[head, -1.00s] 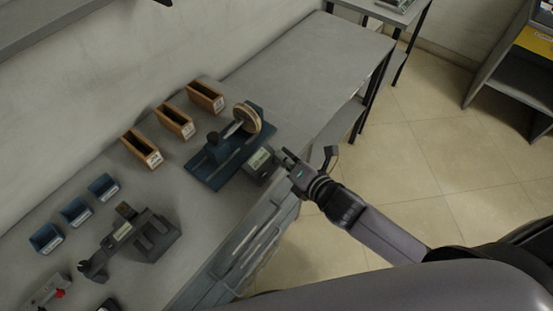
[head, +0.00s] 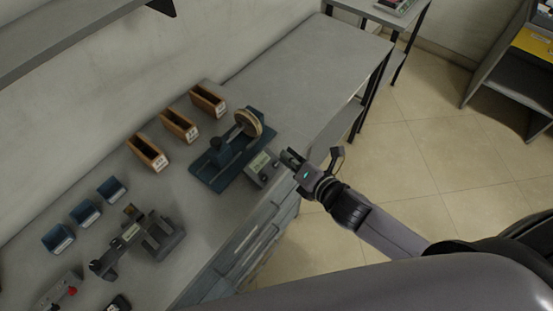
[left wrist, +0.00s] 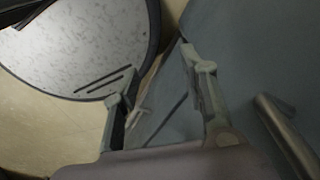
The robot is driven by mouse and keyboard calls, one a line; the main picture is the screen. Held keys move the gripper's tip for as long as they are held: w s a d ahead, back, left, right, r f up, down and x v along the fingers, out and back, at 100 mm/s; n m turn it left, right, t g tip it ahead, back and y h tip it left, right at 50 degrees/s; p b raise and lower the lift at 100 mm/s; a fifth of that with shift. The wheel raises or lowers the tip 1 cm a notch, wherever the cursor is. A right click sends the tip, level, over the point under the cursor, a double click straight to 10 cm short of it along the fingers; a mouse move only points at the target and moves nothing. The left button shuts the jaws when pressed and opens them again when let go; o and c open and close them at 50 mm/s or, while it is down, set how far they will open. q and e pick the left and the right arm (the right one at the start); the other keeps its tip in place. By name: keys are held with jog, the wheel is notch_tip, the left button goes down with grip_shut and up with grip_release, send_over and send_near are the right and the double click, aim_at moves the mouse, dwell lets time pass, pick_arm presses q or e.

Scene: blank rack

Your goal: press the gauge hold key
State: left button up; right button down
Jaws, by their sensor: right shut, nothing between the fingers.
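The gauge (head: 257,175) is a small grey box with a pale display and dark keys on its front part, at the near end of a blue stand in the head view. The stand (head: 208,178) carries a round tan-rimmed disc (head: 249,123). My right gripper (head: 288,156) is shut and empty, just right of the gauge, with a small gap between them in the picture. I cannot tell its height above the keys. My left gripper (left wrist: 158,63) shows in the left wrist view with its fingers apart and nothing between them.
Several wooden bins (head: 148,152) and blue bins (head: 58,238) stand left on the grey bench (head: 300,75). A dark grey fixture (head: 160,235) and a box with a red knob (head: 62,291) sit nearer. The bench's far end is clear.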

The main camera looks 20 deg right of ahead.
jog(key=shift+s+d+r+p, duration=0.25)
jog(key=shift+r+p, duration=0.2)
jog(key=shift+r, duration=0.2)
jog(key=shift+s+d+r+p, duration=0.1)
jog(key=shift+s+r+p, duration=0.15)
jog(key=shift+r+p, duration=0.3)
jog(key=s+d+f+m+g+h+b, duration=0.1)
jog(key=s+d+f+m+g+b, duration=0.3)
jog(key=f, duration=0.8)
jog(key=s+d+f+m+h, duration=0.25)
jog(key=f+m, duration=0.35)
jog(key=f, duration=0.6)
jog(key=s+d+f+m+g+b, duration=0.15)
jog(key=s+d+f+m, duration=0.25)
jog(key=f, duration=0.8)
jog(key=s+a+f+m+g+b, duration=0.1)
jog(key=s+f+m+g, duration=0.2)
jog(key=s+f+m, duration=0.3)
jog(key=s+f+m+g+b, duration=0.2)
jog(key=s+f+m, duration=0.4)
jog(key=s+f, duration=0.6)
jog(key=s+g+h, duration=0.1)
jog(key=s, duration=0.7)
jog(key=shift+a, duration=0.35)
jog(key=shift+g, duration=0.25)
